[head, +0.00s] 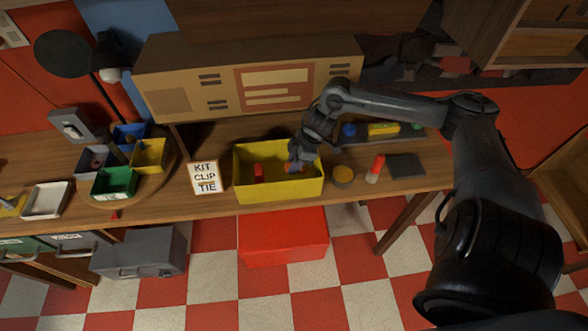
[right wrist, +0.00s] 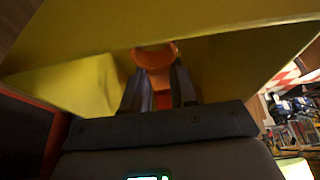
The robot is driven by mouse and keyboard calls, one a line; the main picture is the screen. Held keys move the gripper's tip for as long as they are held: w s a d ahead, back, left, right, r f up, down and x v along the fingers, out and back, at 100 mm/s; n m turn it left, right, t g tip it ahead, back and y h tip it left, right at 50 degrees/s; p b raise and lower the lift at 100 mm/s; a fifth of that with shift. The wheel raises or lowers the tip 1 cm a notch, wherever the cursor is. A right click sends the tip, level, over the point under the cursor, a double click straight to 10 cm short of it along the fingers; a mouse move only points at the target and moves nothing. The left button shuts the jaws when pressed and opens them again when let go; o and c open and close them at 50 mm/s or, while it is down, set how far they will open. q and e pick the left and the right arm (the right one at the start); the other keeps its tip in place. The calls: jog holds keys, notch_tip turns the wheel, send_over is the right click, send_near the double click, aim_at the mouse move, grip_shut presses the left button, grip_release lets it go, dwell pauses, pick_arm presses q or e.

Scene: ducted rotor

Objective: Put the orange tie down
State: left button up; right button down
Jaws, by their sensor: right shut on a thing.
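My right gripper (head: 296,162) reaches down into the right part of the yellow bin (head: 280,193) on the bench. In the right wrist view its two fingers (right wrist: 158,92) are shut on the orange tie (right wrist: 154,58), which looks like a loop or rounded strip. Yellow bin walls surround it there, and I cannot tell whether the tie touches the bin floor. A card reading KIT CLIP TIE (head: 206,177) stands left of the bin. My left gripper is not in view.
A red item (head: 258,172) stands in the bin's left half. Right of the bin are a round yellow-topped item (head: 343,174), a red-and-white bottle (head: 376,168) and a dark pad (head: 406,166). Small colored trays, including a green one (head: 114,183), are at left. A cardboard box (head: 180,100) stands behind.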

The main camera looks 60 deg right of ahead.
jog(key=shift+f, duration=1.55)
jog(key=shift+f, duration=0.15)
jog(key=shift+f, duration=0.4)
jog(key=c, duration=0.9)
grip_release()
